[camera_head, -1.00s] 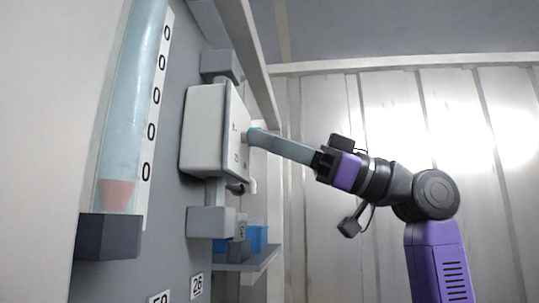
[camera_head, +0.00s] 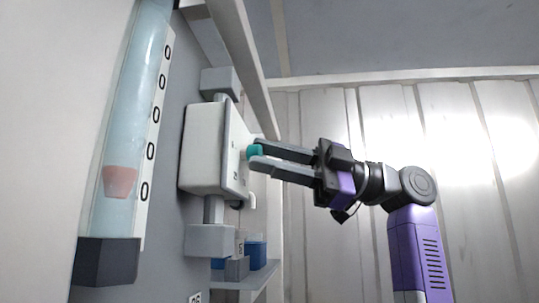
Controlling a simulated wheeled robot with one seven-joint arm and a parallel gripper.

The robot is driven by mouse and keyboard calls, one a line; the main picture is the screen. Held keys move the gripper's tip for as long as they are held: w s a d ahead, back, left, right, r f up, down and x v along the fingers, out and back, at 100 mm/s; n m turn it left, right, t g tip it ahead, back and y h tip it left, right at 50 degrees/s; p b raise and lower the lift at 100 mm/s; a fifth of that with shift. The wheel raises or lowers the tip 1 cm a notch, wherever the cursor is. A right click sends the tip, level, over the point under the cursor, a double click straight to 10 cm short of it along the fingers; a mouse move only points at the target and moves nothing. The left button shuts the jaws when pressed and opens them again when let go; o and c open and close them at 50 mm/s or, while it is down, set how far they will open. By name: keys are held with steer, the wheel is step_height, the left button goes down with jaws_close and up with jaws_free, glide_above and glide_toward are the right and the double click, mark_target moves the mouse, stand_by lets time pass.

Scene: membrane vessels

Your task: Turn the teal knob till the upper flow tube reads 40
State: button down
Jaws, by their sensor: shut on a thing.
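The teal knob (camera_head: 254,152) sticks out from the right face of the pale grey valve box (camera_head: 205,150) on the panel. My gripper (camera_head: 256,156) reaches in from the right, its two long grey fingers closed on either side of the knob. The flow tube (camera_head: 135,110) stands large at the left, clear bluish, in a dark base. Each scale mark shows only a 0, so the full numbers cannot be read. Whether this is the upper tube cannot be told.
A grey rail (camera_head: 243,65) runs above the valve box. Blue and grey bins (camera_head: 256,254) sit on a shelf (camera_head: 248,284) below it. A pale panelled wall (camera_head: 320,240) stands behind my arm. The space right of the knob is otherwise open.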

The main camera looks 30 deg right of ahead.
stand_by(0.5)
steer(key=c, duration=1.1)
jaws_free()
steer(key=shift+d, duration=0.1)
steer(key=b+v, duration=0.2)
steer(key=v, duration=0.5)
steer(key=shift+s+d+f, duration=0.1)
steer(key=shift+d, duration=0.2)
